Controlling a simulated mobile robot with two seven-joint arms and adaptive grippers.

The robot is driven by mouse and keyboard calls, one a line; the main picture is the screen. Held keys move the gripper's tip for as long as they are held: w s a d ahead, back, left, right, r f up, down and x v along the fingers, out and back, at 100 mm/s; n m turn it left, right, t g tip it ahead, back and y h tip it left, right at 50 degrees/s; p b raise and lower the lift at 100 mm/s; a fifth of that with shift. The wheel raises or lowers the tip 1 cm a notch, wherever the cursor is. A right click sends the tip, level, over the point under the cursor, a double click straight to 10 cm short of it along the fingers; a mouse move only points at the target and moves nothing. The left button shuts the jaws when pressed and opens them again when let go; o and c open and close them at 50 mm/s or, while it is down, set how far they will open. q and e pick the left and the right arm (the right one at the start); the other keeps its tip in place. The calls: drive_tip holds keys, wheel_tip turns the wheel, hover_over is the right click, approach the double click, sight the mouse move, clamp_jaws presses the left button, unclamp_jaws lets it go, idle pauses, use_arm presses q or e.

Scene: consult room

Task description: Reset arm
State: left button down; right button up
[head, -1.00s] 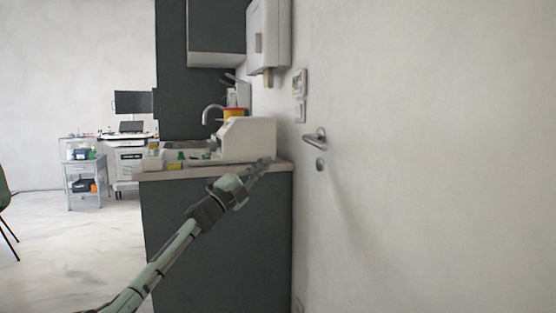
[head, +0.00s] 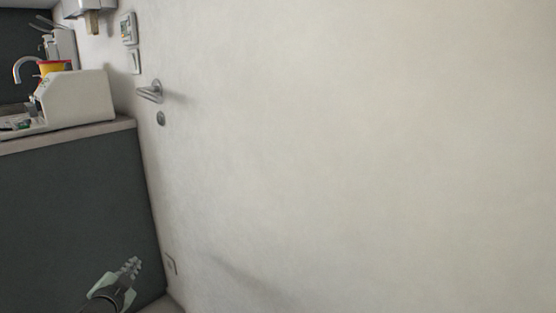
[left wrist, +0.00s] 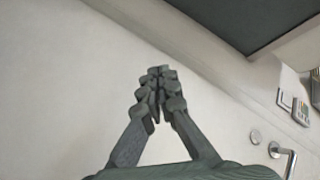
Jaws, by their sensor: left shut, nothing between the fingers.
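My left gripper (head: 130,267) is low at the lower left of the head view, in front of the dark cabinet's right edge and close to the pale wall. In the left wrist view its fingers (left wrist: 160,85) meet at the tips, with nothing between them. My right gripper does not show in either view.
A door handle (head: 150,92) with a round lock (head: 161,118) below it is on the pale wall (head: 360,150). The dark cabinet (head: 70,215) carries a white machine (head: 80,98) on its worktop. A wall socket (head: 171,265) is near my left gripper.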

use_arm(q)
drive_tip(key=s+d+f+n+g+p, duration=0.1)
drive_tip(key=s+d+f+n+g, duration=0.15)
drive_tip(key=s+f, duration=0.45)
drive_tip(key=s+d+f+n+g, duration=0.1)
drive_tip(key=s+d+f+g, duration=0.2)
drive_tip(key=s+f, duration=0.45)
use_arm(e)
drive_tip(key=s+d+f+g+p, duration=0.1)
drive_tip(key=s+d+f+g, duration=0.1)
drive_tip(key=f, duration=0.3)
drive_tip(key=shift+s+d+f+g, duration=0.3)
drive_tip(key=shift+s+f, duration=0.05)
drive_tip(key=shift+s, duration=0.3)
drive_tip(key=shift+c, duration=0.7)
use_arm(q)
drive_tip(key=s+d+f+n+g, duration=0.1)
drive_tip(key=s+d+f+g, duration=0.1)
drive_tip(key=s, duration=0.9)
drive_tip(key=s+d+f+n+g+h, duration=0.1)
drive_tip(key=s+d+f+n+g, duration=0.1)
drive_tip(key=s, duration=1)
drive_tip(key=d+g, duration=0.1)
drive_tip(key=g, duration=0.1)
drive_tip(key=shift+d+g, duration=0.35)
drive_tip(key=shift+d, duration=0.05)
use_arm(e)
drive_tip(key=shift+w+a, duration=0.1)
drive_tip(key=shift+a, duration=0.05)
